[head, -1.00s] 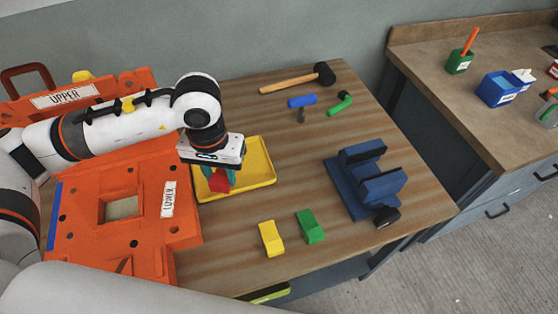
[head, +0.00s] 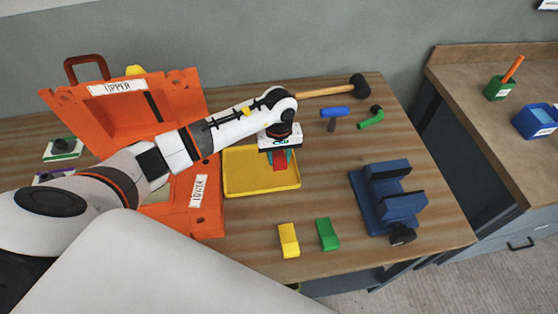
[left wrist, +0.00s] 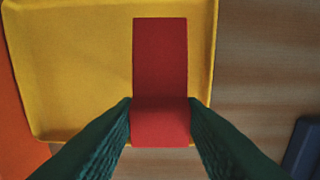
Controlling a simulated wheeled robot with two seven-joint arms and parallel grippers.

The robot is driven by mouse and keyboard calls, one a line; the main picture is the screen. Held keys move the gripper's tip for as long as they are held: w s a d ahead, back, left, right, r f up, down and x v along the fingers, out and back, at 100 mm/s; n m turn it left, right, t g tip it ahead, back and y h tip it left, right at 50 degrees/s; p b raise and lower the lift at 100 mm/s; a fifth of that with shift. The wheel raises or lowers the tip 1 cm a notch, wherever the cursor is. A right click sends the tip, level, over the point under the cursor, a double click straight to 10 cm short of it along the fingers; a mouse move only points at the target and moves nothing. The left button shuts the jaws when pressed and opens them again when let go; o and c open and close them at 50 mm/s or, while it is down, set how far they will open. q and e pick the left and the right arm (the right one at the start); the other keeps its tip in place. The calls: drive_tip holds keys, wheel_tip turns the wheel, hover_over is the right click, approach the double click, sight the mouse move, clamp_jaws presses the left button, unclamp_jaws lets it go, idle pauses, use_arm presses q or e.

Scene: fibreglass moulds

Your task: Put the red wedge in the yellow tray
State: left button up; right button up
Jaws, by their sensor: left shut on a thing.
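The red wedge (head: 280,161) is held in my left gripper (head: 280,155), which is shut on it over the right part of the yellow tray (head: 245,187). In the left wrist view the red wedge (left wrist: 160,60) lies between the two dark green fingers (left wrist: 160,118). Its near end overlaps the rim of the yellow tray (left wrist: 70,70); most of it is over the tray's floor. I cannot tell whether the wedge touches the tray. My right gripper is not in view.
The orange mould (head: 208,215) stands left of the tray. A yellow block (head: 289,240) and a green block (head: 327,234) lie in front. A blue vise (head: 385,200) is at right. A mallet (head: 335,91), a blue-headed hammer (head: 334,113) and a green tool (head: 370,120) lie behind.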

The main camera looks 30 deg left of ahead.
sight(279, 158)
use_arm(q)
wheel_tip(279, 158, down, 3)
drive_tip(key=shift+f+p, duration=0.15)
drive_tip(key=shift+p, duration=0.35)
drive_tip(key=shift+f, duration=0.2)
drive_tip(key=shift+f+b, duration=0.2)
drive_tip(key=shift+b, duration=0.1)
drive_tip(key=o, duration=1)
drive_tip(key=shift+r, duration=0.1)
